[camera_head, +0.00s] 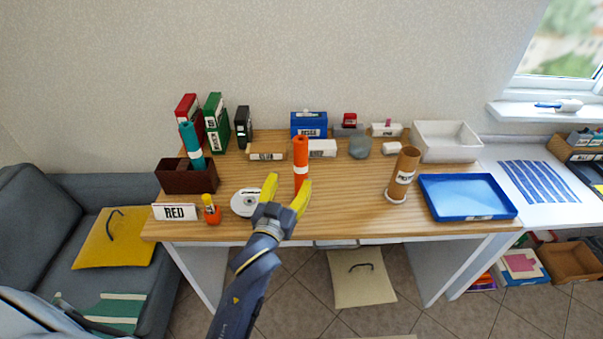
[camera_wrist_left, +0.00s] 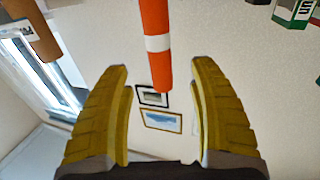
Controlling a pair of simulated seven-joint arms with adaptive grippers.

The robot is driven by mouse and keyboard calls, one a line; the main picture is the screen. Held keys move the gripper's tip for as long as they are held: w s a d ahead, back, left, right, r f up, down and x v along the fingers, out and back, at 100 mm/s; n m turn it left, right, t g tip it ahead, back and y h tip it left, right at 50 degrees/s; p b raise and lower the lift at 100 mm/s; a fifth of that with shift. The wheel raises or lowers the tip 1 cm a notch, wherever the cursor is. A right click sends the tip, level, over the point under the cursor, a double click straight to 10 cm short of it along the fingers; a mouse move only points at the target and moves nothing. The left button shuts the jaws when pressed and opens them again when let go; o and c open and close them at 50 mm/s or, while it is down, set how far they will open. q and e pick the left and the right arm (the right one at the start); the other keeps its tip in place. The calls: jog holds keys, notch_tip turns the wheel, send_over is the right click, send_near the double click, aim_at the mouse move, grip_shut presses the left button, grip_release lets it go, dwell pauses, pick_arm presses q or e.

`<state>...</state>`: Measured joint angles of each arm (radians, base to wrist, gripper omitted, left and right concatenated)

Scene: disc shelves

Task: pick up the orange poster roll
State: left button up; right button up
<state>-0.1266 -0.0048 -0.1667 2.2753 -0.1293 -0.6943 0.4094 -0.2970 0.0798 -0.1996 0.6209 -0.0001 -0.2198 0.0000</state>
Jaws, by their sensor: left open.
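The orange poster roll (camera_head: 300,158) stands upright on the wooden table, with a white band around its middle. In the left wrist view the roll (camera_wrist_left: 158,70) comes down from the top edge, between the two fingers and a little beyond their tips. My left gripper (camera_head: 288,186) has yellow fingers spread open, with the roll's lower part at its opening. The fingers also show apart in the left wrist view (camera_wrist_left: 161,75), with nothing gripped between them. The roll's base is partly hidden by the gripper in the head view. My right gripper is not in view.
A white disc (camera_head: 247,202) lies left of the gripper. An orange bottle (camera_head: 211,210) and a RED sign (camera_head: 174,212) stand farther left. A brown tube (camera_head: 402,172) stands to the right, beside a blue tray (camera_head: 467,196). Boxes line the back. Table between roll and tube is clear.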

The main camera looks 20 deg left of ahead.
aim_at(299, 166)
pick_arm(q)
jog(key=shift+w, duration=4.95)
jog(key=shift+o, duration=0.2)
jog(key=c, duration=1.3)
